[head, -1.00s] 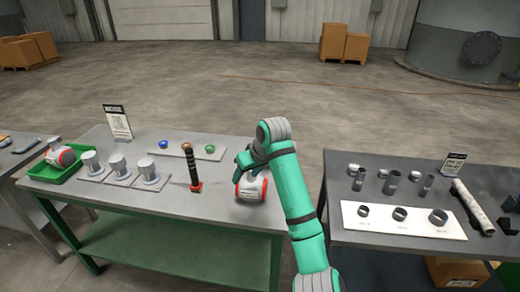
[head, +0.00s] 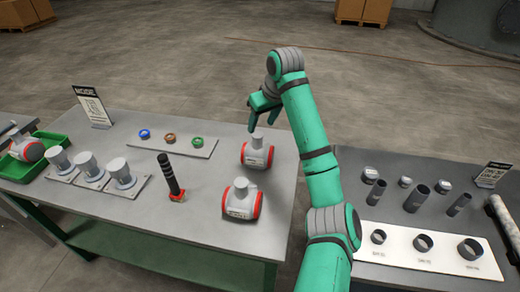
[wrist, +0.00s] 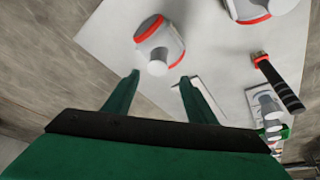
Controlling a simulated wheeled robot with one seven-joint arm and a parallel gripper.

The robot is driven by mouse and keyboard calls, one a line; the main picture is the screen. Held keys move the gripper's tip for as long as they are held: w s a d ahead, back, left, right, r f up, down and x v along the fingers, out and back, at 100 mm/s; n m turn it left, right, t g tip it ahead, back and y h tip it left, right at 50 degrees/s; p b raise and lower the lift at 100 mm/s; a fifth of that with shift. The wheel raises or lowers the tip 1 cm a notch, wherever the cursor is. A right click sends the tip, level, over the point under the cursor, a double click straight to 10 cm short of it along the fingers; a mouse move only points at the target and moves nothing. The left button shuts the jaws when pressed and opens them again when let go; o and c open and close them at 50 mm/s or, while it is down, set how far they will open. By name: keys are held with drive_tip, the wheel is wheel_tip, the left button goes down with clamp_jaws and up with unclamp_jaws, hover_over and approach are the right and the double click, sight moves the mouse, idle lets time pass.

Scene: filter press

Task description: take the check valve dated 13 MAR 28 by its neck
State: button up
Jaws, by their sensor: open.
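Two white check valves with red end rings lie on the grey-topped table, a far one (head: 257,154) and a nearer one (head: 241,200). Each has a grey neck standing up. A third (head: 27,148) lies in the green tray at the left. No date is readable on any of them. My gripper (head: 262,121) is open and empty, pointing down just above the far valve. In the wrist view, that valve (wrist: 163,40) lies ahead of the fingertips (wrist: 159,79), its neck lined up between them, apparently not touched. Another valve (wrist: 248,8) is cut off at the top edge.
A black ribbed tool with a red base (head: 171,178) stands left of the nearer valve. A strip with coloured rings (head: 172,146), grey capped parts (head: 90,166) and a sign (head: 92,106) are further left. A second table (head: 405,165) with pipe pieces is at the right.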

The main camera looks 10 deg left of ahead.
sight(258, 135)
drive_tip(key=x, duration=0.4)
drive_tip(key=shift+a, duration=0.1)
drive_tip(key=shift+f, duration=0.4)
drive_tip(key=shift+w+f, duration=0.15)
drive_tip(key=shift+f, duration=0.15)
drive_tip(key=shift+w+x, duration=0.1)
drive_tip(key=shift+x, duration=1)
drive_tip(key=shift+w+x, duration=0.15)
drive_tip(key=shift+x, duration=0.95)
drive_tip(key=shift+r, duration=0.15)
drive_tip(key=c, duration=1.1)
